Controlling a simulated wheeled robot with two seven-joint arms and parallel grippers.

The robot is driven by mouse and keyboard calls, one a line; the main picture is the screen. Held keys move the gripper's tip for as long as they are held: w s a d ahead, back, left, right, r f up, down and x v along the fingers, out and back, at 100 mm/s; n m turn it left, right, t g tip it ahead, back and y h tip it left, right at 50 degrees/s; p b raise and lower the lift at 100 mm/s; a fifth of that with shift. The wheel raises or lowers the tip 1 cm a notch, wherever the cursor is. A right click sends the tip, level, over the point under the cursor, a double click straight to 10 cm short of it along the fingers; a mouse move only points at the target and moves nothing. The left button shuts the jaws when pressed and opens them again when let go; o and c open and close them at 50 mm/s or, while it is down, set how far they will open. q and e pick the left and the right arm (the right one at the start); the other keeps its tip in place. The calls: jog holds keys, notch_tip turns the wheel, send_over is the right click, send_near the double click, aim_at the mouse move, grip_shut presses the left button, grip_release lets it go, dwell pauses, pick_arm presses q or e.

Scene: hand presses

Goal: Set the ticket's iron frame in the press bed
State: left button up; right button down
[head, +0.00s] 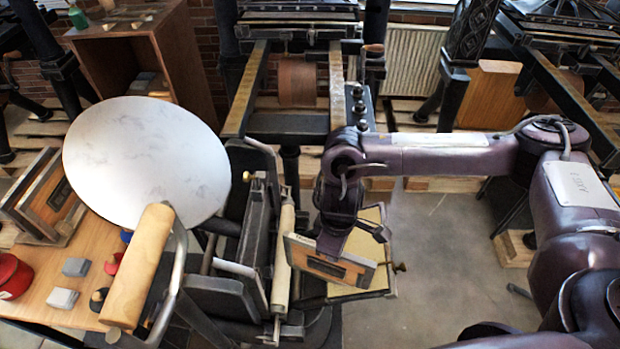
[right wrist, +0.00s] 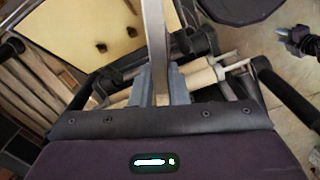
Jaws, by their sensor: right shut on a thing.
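My right gripper (head: 334,246) is shut on an iron frame (head: 352,276) with wooden filling and a dark block inside. It holds the frame tilted, in the air in front of the press's pale yellow board (head: 371,218). In the right wrist view, the fingers (right wrist: 158,88) pinch the frame's thin grey edge (right wrist: 155,40), seen end-on. The hand press (head: 255,215) stands just left of the frame, with a pale roller (head: 284,258) between them. The press bed is hard to make out behind the roller. I see no ticket.
Similar frames (head: 45,195) lean in a rack on the wooden table (head: 35,306), near a red pot (head: 12,276) and small grey blocks. Open floor (head: 440,260) lies right of the press.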

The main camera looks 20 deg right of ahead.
jog(key=w+a+r+n+p, duration=0.2)
jog(key=w+r+n, duration=0.85)
jog(key=n, duration=1.15)
jog(key=b, duration=0.7)
send_near(263, 208)
jog(key=shift+s+f, duration=0.35)
jog(key=shift+s, duration=0.3)
jog(key=shift+s+f, duration=0.3)
jog(key=shift+s, duration=0.3)
jog(key=shift+s+f, duration=0.35)
jog(key=shift+s, duration=0.3)
jog(key=shift+w+a+r+p, duration=0.1)
jog(key=shift+a+p, duration=0.05)
jog(key=shift+p, duration=0.4)
jog(key=shift+f+b, duration=0.75)
jog(key=shift+f, duration=0.85)
jog(key=c, duration=1.3)
grip_release()
